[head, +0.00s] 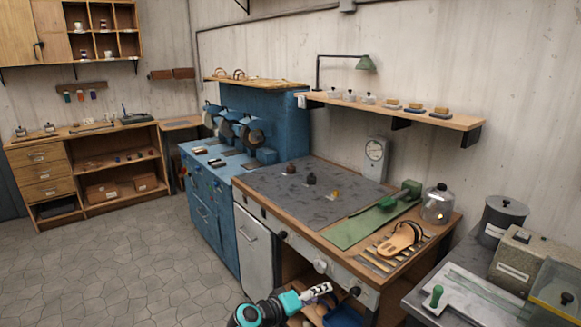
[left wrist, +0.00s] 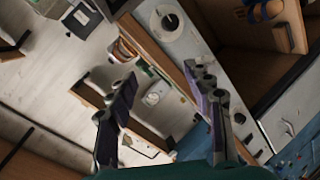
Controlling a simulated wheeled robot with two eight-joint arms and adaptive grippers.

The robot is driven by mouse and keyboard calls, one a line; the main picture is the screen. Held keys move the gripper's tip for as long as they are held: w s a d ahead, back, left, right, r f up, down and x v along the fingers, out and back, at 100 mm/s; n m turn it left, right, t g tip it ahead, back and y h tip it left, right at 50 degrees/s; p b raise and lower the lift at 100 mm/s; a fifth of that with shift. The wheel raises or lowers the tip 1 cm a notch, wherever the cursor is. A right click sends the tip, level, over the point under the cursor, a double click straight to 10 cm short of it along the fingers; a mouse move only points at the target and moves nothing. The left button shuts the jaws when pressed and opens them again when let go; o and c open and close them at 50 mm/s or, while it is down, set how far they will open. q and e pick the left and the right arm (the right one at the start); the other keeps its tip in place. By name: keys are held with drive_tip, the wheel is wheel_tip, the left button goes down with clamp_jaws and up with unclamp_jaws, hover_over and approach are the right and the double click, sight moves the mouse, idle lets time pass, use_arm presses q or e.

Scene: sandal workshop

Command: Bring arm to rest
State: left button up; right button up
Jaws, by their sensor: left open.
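My left arm (head: 262,311) is teal and dark and comes in at the bottom of the head view. Its gripper (head: 317,291) is in front of the workbench's front side, below the bench top. In the left wrist view the two fingers of the gripper (left wrist: 160,76) stand apart with nothing held between them. My right gripper is not in view.
The wooden workbench (head: 437,232) carries a grey mat (head: 290,205), a green board (head: 362,230), a sandal (head: 400,238), tools and a glass jar (head: 437,206). A grey table (head: 458,305) stands at right. The tiled floor (head: 130,250) at left is clear.

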use_arm(q)
drive_tip(key=s+a+m+g+y, duration=0.2)
drive_tip(key=s+a+y, duration=0.8)
drive_tip(key=s+a, duration=1.5)
drive_tip(key=s, duration=0.3)
drive_tip(key=shift+a+r+y, duration=0.2)
drive_tip(key=shift+r+y, duration=0.1)
drive_tip(key=shift+y, duration=0.1)
